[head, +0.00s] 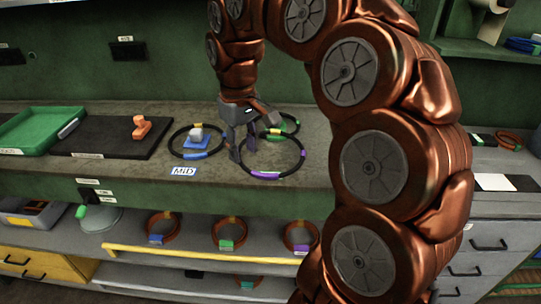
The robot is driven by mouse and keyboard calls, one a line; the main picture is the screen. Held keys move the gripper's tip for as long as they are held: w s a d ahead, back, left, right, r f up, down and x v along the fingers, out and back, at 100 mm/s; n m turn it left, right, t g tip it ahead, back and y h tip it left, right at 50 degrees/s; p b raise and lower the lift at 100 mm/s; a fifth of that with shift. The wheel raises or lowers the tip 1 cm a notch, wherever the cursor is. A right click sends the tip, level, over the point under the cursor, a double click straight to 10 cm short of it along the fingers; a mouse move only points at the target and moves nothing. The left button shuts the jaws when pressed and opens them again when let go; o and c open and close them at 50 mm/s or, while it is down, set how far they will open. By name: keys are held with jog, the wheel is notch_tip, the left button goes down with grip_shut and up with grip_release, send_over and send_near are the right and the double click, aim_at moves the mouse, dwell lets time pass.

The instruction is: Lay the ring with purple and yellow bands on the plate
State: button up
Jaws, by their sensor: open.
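A black ring (303,158) with a purple band at its front lies on the grey bench; a yellowish-green band shows near its back. My gripper (243,149) is open at this ring's left side, its fingers pointing down; whether they touch the ring I cannot tell. A dark flat plate (100,148) lies on the bench at the left, with an orange object (141,126) on it. On the shelf below, an orange-brown ring (287,239) carries a yellow band on top and a purple one at the bottom.
Another black ring (174,137) surrounds a small blue piece with a grey block, behind a "MID" label (183,171). A ring with a green band (297,125) lies behind my gripper. A green tray (35,126) stands far left. My arm hides the bench's right part.

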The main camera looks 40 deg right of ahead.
jog(key=w+d+m+b, duration=0.1)
jog(key=w+d, duration=0.2)
jog(key=d, duration=0.3)
jog(key=w+d+m, duration=0.1)
jog(key=w+d, duration=0.2)
jog(key=d, duration=0.2)
jog(key=m+b, duration=0.1)
jog(key=m, duration=0.1)
send_over(299, 141)
jog(key=shift+w+f, duration=0.35)
jog(key=shift+f, duration=0.5)
jog(key=shift+s+d+f, duration=0.1)
jog(key=shift+s+f, duration=0.05)
jog(key=shift+f, duration=0.95)
jog(key=shift+s+a+f+p, duration=0.1)
jog(key=shift+f+p, duration=0.15)
jog(key=shift+f, duration=0.55)
jog(key=shift+s+a+f+p, duration=0.1)
jog(key=shift+f+p, duration=0.1)
jog(key=shift+f, duration=1.8)
jog(key=shift+c, duration=0.3)
jog(key=shift+d, duration=0.1)
grip_shut()
